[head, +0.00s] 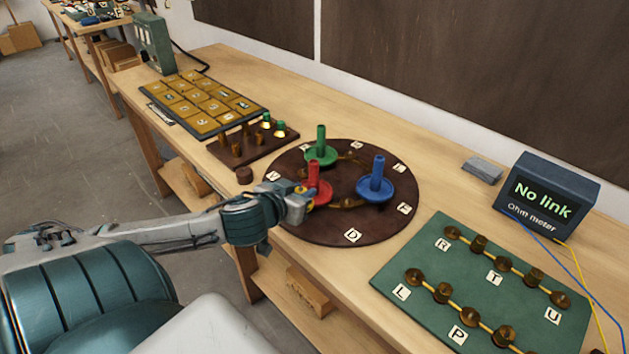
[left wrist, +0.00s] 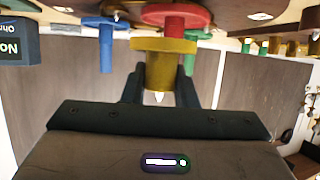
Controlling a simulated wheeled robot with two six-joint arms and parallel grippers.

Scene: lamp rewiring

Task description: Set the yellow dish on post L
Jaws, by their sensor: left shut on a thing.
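The yellow dish (left wrist: 164,45) is between the fingers of my left gripper (left wrist: 160,90) in the left wrist view, and the fingers are shut on its thick stem. In the head view my left gripper (head: 303,200) is at the left side of the round dark board, beside the red dish. Only a little yellow shows there, and I cannot tell whether the dish touches the board. A card reading L (head: 401,292) lies by a brass post (head: 414,277) at the left corner of the green board (head: 440,310). My right gripper is not in view.
The red dish (head: 313,171), green dish (head: 321,152) and blue dish (head: 376,188) stand on the round board (head: 325,232). The ohm meter (head: 546,194) reads "No link". Wires run from it down the right side. Several brass posts stand on the green board.

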